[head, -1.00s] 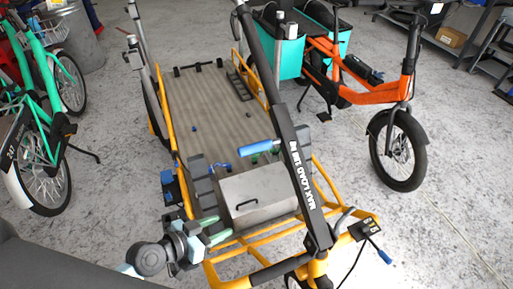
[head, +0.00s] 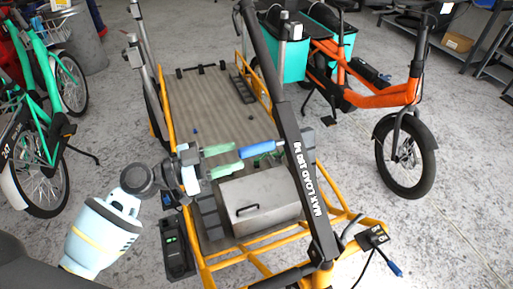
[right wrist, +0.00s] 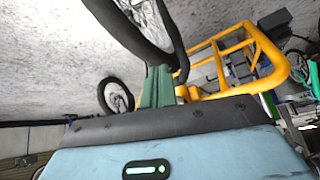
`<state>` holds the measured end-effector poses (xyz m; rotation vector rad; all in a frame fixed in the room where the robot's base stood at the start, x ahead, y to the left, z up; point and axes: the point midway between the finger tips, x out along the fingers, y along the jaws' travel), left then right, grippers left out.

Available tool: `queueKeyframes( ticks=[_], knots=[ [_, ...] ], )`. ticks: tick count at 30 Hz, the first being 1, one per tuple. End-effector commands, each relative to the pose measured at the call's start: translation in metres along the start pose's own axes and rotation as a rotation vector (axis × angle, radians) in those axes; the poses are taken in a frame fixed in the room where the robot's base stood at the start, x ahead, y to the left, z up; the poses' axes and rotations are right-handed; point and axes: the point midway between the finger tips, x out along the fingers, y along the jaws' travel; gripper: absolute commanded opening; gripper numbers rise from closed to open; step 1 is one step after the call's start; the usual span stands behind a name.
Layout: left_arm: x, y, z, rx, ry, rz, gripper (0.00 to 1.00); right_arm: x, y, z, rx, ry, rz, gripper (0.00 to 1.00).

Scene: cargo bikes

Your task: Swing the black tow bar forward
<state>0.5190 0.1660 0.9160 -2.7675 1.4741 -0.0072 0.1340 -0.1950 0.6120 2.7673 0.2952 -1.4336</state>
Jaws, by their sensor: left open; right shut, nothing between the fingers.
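The black tow bar (head: 287,110), lettered with a load limit, rises from the front of the yellow cargo bike frame and leans back over the cargo bed. A blue handle (head: 257,149) sticks out from its left side. My left gripper (head: 234,160) is open, its green fingers pointing right at the free end of the handle. I cannot tell whether they touch it. My right gripper (right wrist: 156,85) shows only in the right wrist view, with its green fingers shut and empty near a dark tyre and the yellow frame (right wrist: 225,70).
A grey metal box (head: 258,205) with a black handle sits on the bed (head: 215,105), left of the tow bar. A small control box (head: 374,236) is at the front right. An orange bike (head: 385,95) stands right, green bikes (head: 48,100) left.

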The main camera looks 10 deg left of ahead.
Motion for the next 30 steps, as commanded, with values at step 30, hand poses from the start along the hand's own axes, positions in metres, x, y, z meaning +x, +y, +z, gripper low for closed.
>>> queueKeyframes(
  ticks=[30],
  knots=[
    [0.072,0.000,0.000,0.000,-0.001,-0.001,0.29,-0.015,0.002,-0.019,-0.007,0.027,0.005,0.00]
  ],
)
